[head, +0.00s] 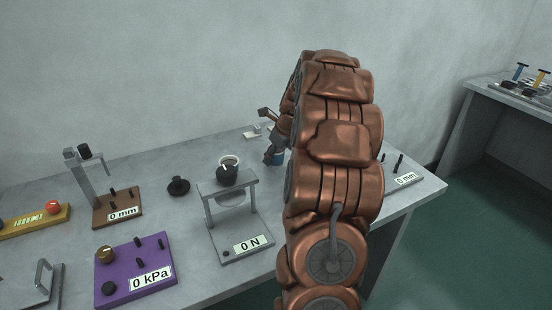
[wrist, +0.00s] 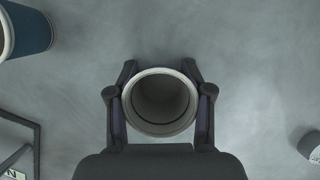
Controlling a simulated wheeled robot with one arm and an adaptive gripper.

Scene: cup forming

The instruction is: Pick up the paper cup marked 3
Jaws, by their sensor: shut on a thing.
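A paper cup (wrist: 160,130) with a pale rim and dark inside sits upright between the fingers of my gripper (wrist: 160,96) in the wrist view. The fingers press on it from left and right. Its outer side is hidden from above, so I cannot read a number. In the head view my gripper (head: 272,133) is partly behind my copper arm, above the far part of the table. I cannot tell whether the cup is clear of the table.
Another blue cup (wrist: 30,32) with a pale rim is at the wrist view's upper left. A press marked 0 N (head: 240,245) stands left of my arm. A purple 0 kPa panel (head: 135,270) and a brown 0 mm stand (head: 118,208) are farther left.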

